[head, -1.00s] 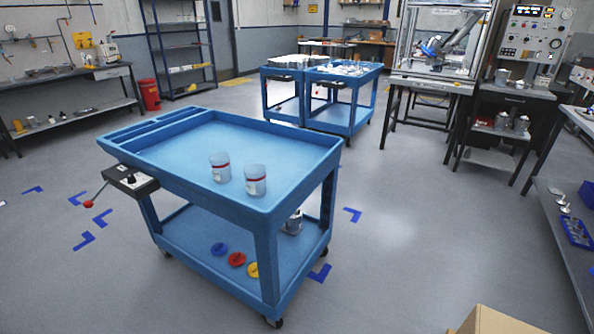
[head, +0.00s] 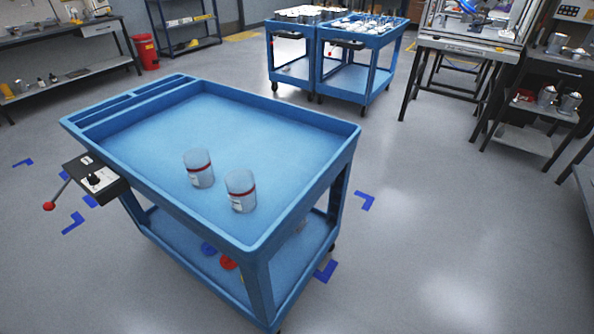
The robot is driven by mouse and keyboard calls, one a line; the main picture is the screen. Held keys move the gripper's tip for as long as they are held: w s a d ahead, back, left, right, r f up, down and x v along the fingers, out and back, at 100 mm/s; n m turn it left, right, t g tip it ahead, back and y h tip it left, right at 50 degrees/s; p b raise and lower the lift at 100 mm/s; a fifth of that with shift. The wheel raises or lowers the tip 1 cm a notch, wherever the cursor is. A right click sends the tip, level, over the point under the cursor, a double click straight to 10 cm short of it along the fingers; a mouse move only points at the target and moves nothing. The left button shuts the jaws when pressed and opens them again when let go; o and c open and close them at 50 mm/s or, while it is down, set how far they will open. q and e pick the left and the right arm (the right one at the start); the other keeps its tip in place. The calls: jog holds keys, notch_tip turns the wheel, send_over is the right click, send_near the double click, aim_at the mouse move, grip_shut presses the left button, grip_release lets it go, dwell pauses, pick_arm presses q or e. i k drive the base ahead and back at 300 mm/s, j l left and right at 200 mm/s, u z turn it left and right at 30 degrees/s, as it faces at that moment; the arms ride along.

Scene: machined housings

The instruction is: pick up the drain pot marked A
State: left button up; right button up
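Two translucent pots with a red band and a white label stand upright on the top tray of the blue cart (head: 120,150). The left pot (head: 199,172) is a little farther back than the right pot (head: 240,195). They stand close together near the tray's front right part. I cannot read the letters on their labels, so I cannot tell which is marked A. Neither of my grippers is in view.
A black control box (head: 97,180) with a red-knobbed lever sticks out from the cart's left side. Blue and red discs lie on the lower shelf. Two more blue carts (head: 375,38) stand behind. The floor right of the near cart is clear.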

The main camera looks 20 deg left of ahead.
aim_at(240, 183)
jog(key=i+l+u, duration=0.35)
jog(key=i+l, duration=0.15)
jog(key=i+l+u, duration=0.4)
jog(key=l, duration=0.2)
jog(key=i, duration=0.05)
